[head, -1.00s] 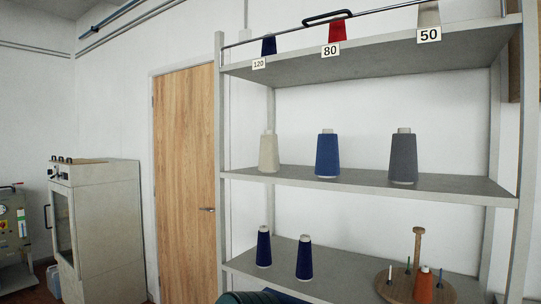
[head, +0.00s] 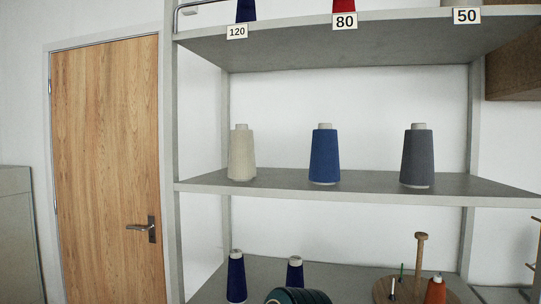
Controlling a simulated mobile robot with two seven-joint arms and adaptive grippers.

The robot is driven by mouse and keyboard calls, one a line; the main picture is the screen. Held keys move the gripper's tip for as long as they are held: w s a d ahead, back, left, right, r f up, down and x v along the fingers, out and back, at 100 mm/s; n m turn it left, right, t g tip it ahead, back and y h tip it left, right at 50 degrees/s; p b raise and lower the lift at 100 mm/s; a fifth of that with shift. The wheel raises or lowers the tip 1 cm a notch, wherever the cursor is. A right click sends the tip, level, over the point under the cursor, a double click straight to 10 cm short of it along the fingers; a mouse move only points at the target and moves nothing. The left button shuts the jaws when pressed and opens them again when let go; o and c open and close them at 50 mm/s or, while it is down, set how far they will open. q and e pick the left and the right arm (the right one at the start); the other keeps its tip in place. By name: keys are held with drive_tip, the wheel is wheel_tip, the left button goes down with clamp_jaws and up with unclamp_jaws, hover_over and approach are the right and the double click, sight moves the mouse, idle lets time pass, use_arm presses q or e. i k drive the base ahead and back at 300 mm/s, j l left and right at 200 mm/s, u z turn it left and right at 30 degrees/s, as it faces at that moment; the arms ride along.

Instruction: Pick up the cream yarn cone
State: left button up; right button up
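The cream yarn cone (head: 242,155) stands upright on the left part of the middle shelf (head: 300,193), to the left of a blue cone (head: 324,157) and a grey cone (head: 417,158). Nothing blocks the view of it. Neither of my grippers shows in the head view, so I cannot see whether they hold anything.
Two dark navy cones (head: 236,278) stand on the lower shelf. A wooden stand (head: 420,262) and an orange spool (head: 436,290) are at its right. The upper shelf (head: 290,50) hangs above the cones. A shelf post (head: 174,150) stands at the left, beside a wooden door (head: 105,160).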

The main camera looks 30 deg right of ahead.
sight(241, 161)
drive_tip(key=i+j+z, duration=0.2)
drive_tip(key=z, duration=0.25)
drive_tip(key=i+j+z, duration=0.35)
drive_tip(key=z, duration=0.15)
drive_tip(key=i+j+z, duration=0.25)
drive_tip(key=j+z, duration=0.2)
drive_tip(key=i+j+z, duration=0.15)
drive_tip(key=j+z, duration=0.65)
drive_tip(key=j, duration=0.15)
drive_tip(key=j+z, duration=0.25)
drive_tip(key=j, duration=0.2)
drive_tip(key=i, duration=0.05)
